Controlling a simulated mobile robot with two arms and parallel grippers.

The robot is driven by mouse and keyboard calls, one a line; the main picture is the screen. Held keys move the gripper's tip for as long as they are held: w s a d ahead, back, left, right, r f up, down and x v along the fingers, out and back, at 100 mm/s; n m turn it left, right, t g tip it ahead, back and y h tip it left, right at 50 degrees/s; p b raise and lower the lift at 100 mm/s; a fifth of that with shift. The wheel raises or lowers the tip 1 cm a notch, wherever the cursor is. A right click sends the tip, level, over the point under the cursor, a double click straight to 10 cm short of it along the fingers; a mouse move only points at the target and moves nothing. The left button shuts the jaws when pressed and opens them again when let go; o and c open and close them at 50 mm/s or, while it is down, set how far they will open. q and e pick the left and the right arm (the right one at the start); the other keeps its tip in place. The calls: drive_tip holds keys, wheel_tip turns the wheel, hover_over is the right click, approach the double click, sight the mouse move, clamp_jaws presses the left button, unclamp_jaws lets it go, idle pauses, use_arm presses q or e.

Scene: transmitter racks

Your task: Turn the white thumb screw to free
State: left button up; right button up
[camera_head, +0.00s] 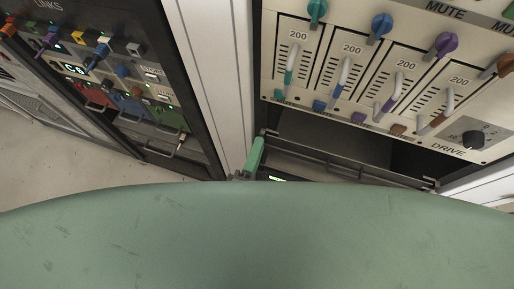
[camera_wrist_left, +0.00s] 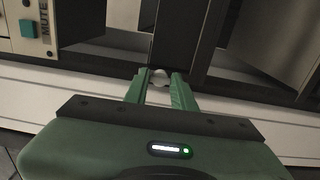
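In the head view my left gripper (camera_head: 254,155) shows as a green finger at the left edge of the dark opening under the slider panel. The screw is hidden there. My right gripper is in neither view.
A cream panel (camera_head: 330,60) with sliders and coloured knobs stands above the opening. A metal rail (camera_head: 345,160) crosses the opening. A dark rack (camera_head: 110,70) with coloured switches stands at left. A white post (camera_head: 212,75) separates the racks.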

use_arm(q)
drive_tip(key=o, duration=0.4)
drive_tip(key=shift+s, duration=0.1)
drive_tip(key=b+v, duration=0.1)
drive_tip(key=v, duration=0.6)
drive_tip(key=shift+s+a+b, duration=0.1)
drive_tip(key=shift+s+b, duration=0.15)
drive_tip(key=shift+b, duration=0.1)
